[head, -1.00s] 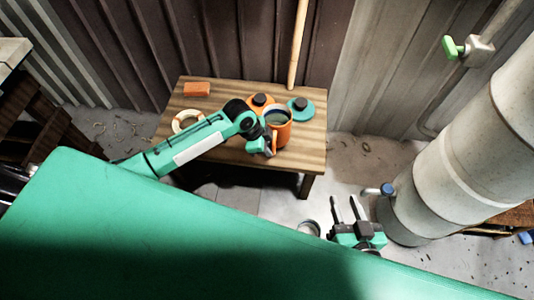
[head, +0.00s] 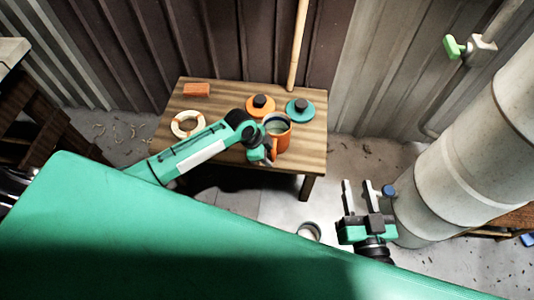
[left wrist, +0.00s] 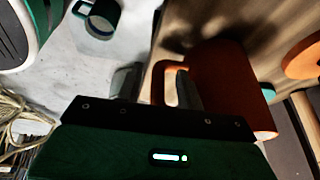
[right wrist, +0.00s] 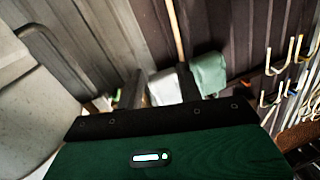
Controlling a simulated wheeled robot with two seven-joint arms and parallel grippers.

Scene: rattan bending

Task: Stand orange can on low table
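The orange can (head: 279,137), a mug shape with a side handle, stands upright on the low wooden table (head: 235,92) near its front right part. My left gripper (head: 262,157) is at the can's handle side. In the left wrist view the can (left wrist: 232,85) fills the right half. The left gripper's fingers (left wrist: 157,88) are apart, with the handle's outer bar between them and one finger over the handle's opening. Contact cannot be told. My right gripper (head: 355,188) is open and empty, right of the table. Its fingers also show apart in the right wrist view (right wrist: 160,88).
An orange lid (head: 260,113) and a green lid (head: 300,116) lie behind the can. A cream ring (head: 178,125) and orange block (head: 197,89) lie at the table's left. A thick pipe (head: 450,165) stands right.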

